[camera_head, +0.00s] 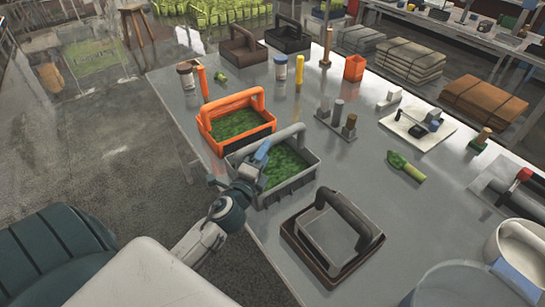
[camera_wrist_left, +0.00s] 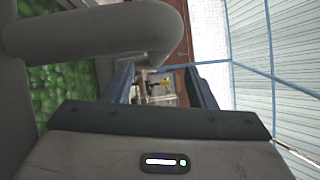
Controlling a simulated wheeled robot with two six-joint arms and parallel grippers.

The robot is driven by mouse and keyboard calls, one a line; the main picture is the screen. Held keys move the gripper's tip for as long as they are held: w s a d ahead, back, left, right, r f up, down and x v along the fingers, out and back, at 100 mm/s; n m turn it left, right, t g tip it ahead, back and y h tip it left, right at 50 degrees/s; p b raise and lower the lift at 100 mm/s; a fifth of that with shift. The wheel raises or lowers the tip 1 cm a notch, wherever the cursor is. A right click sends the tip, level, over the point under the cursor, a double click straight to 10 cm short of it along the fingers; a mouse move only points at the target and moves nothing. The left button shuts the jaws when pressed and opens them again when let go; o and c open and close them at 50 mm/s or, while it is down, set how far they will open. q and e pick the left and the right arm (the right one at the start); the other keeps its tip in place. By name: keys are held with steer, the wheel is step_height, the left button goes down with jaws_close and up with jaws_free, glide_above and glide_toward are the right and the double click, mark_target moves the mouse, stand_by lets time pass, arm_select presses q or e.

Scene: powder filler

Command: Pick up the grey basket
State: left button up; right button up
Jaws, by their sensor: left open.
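The grey basket (camera_head: 291,187) stands upright on the table and holds green contents. Its grey arched handle (camera_head: 288,134) rises over it. In the left wrist view the thick grey handle (camera_wrist_left: 95,32) crosses the upper left, with green contents (camera_wrist_left: 60,95) at the left. My left gripper (camera_head: 262,154) is at the basket's left side, close to the handle. It is open, with its two fingers (camera_wrist_left: 162,82) apart in the left wrist view. I cannot tell whether the handle lies between the fingers or touches one. My right gripper is not in view.
An orange basket (camera_head: 206,122) with green contents stands directly behind the grey one. A dark brown basket (camera_head: 297,243) with a handle stands in front. Weights (camera_head: 336,113), a green-bladed scoop (camera_head: 405,166) and jars (camera_head: 281,68) stand farther off. Bare tabletop (camera_head: 350,175) lies right of the grey basket.

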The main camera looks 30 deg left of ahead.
arm_select(q)
steer(key=w, duration=0.1)
steer(key=w+p, duration=0.1)
steer(key=w, duration=0.1)
steer(key=w+p, duration=0.1)
steer(key=shift+w+a+r, duration=0.2)
steer(key=shift+w+a, duration=0.15)
steer(key=shift+w, duration=0.05)
steer(key=shift+w+f, duration=0.15)
steer(key=shift+w, duration=0.15)
steer(key=shift+c, duration=0.2)
steer(key=shift+s, duration=0.1)
steer(key=c, duration=0.4)
jaws_close()
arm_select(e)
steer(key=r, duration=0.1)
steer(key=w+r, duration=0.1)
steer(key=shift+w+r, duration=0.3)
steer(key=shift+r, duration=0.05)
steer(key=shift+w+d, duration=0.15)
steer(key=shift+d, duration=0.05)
